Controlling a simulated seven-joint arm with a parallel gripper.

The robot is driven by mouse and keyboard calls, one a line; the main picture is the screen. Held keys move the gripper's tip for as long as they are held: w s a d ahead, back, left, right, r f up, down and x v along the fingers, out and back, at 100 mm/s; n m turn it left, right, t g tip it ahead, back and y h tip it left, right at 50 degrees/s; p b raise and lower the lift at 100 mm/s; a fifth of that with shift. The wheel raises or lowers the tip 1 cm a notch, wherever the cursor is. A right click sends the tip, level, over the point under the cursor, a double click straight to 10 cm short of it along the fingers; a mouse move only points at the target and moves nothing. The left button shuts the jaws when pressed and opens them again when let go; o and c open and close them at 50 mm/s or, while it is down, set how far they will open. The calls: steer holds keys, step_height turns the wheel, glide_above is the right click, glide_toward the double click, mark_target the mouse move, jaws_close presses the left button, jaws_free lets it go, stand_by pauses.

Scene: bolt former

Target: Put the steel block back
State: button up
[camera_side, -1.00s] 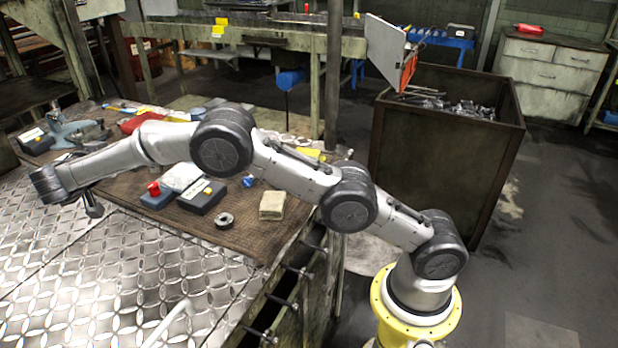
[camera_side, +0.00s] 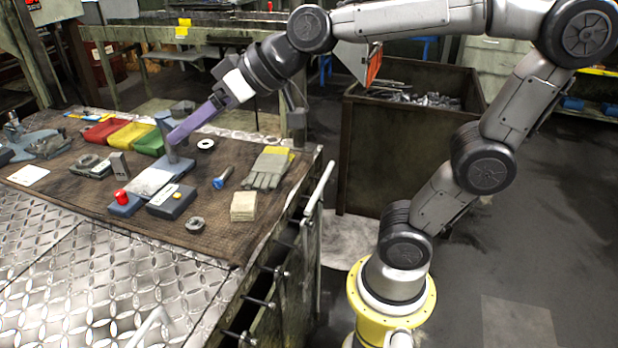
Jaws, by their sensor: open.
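A small grey upright block (camera_side: 119,164), which looks like the steel block, stands on the brown mat (camera_side: 225,235) beside a grey metal fixture (camera_side: 90,166). My gripper (camera_side: 174,138), with long purple fingers, comes down from the upper right. Its tips are close to a grey-blue upright post (camera_side: 165,130) behind a flat pale plate (camera_side: 155,178); I cannot tell if they touch it. The gripper is open, and the gap between its fingers is hard to see from this side. The block stands to the left of the fingertips, apart from them.
Red (camera_side: 103,131), yellow (camera_side: 130,134) and green (camera_side: 150,143) bins stand behind. A black box (camera_side: 171,202), a blue-handled tool (camera_side: 223,178), gloves (camera_side: 268,168), a cloth stack (camera_side: 243,206) and rings (camera_side: 194,224) lie on the mat. The patterned metal bench top (camera_side: 90,275) is mostly clear.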

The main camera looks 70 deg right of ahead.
steer(key=s+d+f+g+h, duration=0.1)
steer(key=s+d+f+g, duration=0.1)
steer(key=s+f, duration=0.3)
steer(key=s+d+f+g+h, duration=0.2)
steer(key=s+d+f, duration=0.2)
steer(key=s, duration=0.7)
step_height(320, 180, down, 2)
steer(key=shift+s+f+m+g, duration=0.1)
steer(key=shift+s+m+g, duration=0.2)
steer(key=shift+s, duration=0.1)
